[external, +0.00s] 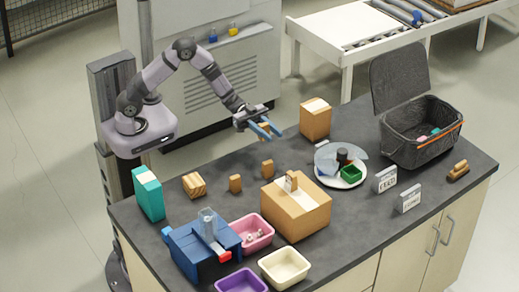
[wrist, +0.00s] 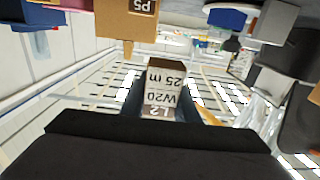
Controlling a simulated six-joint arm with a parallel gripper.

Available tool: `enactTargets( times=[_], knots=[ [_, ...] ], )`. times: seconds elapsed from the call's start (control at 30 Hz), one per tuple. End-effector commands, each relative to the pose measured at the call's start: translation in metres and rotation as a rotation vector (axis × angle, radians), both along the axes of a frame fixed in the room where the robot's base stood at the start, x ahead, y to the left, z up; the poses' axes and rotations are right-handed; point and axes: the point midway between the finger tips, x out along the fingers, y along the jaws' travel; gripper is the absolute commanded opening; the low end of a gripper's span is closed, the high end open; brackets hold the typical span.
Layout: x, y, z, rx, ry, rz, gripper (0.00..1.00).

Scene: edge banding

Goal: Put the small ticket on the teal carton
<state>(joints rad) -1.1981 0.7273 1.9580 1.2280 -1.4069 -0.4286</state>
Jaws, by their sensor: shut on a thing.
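My gripper (external: 264,130) is shut on a small brown-and-pale printed piece, seemingly the small ticket. The wrist view shows this ticket (wrist: 163,85) between the fingers, with the text "25 m" and "W20" upside down. In the external view it is small and mostly hidden by the blue fingers. My gripper is in the air above the back of the dark counter. The teal carton (external: 149,197) stands upright at the counter's left end, with a pale strip on it, well left of my gripper and lower. I cannot make out the teal carton in the wrist view.
A striped box (external: 194,185) lies beside the teal carton. A blue box (external: 190,255), a pink bin (external: 252,243), a plate (external: 325,153) and a black basket (external: 400,145) also occupy the counter.

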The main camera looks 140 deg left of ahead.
Motion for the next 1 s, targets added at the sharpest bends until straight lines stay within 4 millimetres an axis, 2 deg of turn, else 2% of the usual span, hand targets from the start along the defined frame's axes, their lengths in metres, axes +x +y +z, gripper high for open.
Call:
enactTargets(
  times=[0.17,0.27,0.4,0.53,0.77,0.87,1.0],
  knots=[
    [0.043,-0.051,0.020,0.003,-0.002,-0.126,0.06],
    [0.068,-0.088,0.035,0.004,-0.002,-0.211,0.06],
    [0.099,-0.146,0.057,0.004,-0.002,-0.334,0.06],
    [0.119,-0.204,0.077,0.003,-0.002,-0.447,0.06],
    [0.132,-0.311,0.107,0.003,-0.003,-0.670,0.06],
    [0.127,-0.358,0.120,0.003,-0.003,-0.777,0.06],
    [0.109,-0.422,0.135,0.002,-0.002,-0.939,0.06]
  ],
)
